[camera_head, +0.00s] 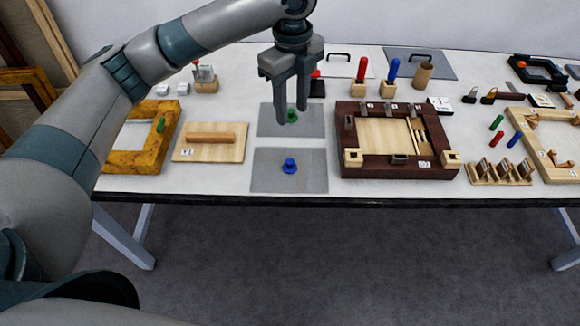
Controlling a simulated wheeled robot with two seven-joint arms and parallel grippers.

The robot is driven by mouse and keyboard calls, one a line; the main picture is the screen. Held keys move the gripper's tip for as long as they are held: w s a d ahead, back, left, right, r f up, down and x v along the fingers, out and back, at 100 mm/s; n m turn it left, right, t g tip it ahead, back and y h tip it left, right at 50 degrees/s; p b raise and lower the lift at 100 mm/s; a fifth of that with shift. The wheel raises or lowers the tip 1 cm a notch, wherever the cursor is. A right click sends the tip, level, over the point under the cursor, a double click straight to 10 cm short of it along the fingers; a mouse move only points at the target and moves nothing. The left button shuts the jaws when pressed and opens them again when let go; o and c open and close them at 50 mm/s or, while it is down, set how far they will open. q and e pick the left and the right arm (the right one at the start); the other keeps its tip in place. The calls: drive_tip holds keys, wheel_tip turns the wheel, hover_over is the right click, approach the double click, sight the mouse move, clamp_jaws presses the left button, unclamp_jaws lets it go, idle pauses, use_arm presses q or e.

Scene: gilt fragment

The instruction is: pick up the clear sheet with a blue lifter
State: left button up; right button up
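The clear sheet (262,183) looks grey and see-through and lies flat on the white table. Its blue lifter (290,165) is a small knob standing at the sheet's middle. A second similar sheet (314,122) with a green lifter (292,116) lies just behind it. My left gripper (293,112) points down in front of the green lifter in the picture, partly covering it and the rear sheet. Its two fingers are apart with nothing seen between them in grip. It is above and behind the blue lifter, apart from it. My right gripper is not in view.
A dark wooden frame (345,171) with blocks stands close to the right of the sheets. A wooden board with a bar handle (210,138) lies to the left, beside a yellow frame (136,164). The table's front edge (300,198) is just before the sheet.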

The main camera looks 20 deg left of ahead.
use_arm(q)
drive_tip(key=p, duration=0.3)
hover_over(290, 161)
drive_tip(key=f, duration=1.1)
drive_tip(key=shift+w, duration=0.4)
drive_tip(key=shift+d+f, duration=0.1)
drive_tip(key=shift+f, duration=0.5)
drive_tip(key=shift+p, duration=0.4)
drive_tip(key=shift+s+f, duration=0.1)
drive_tip(key=shift+f, duration=0.2)
drive_tip(key=f, duration=0.1)
drive_tip(key=f+p, duration=0.2)
drive_tip(key=shift+s+f, duration=0.3)
drive_tip(key=shift+f, duration=0.45)
clamp_jaws()
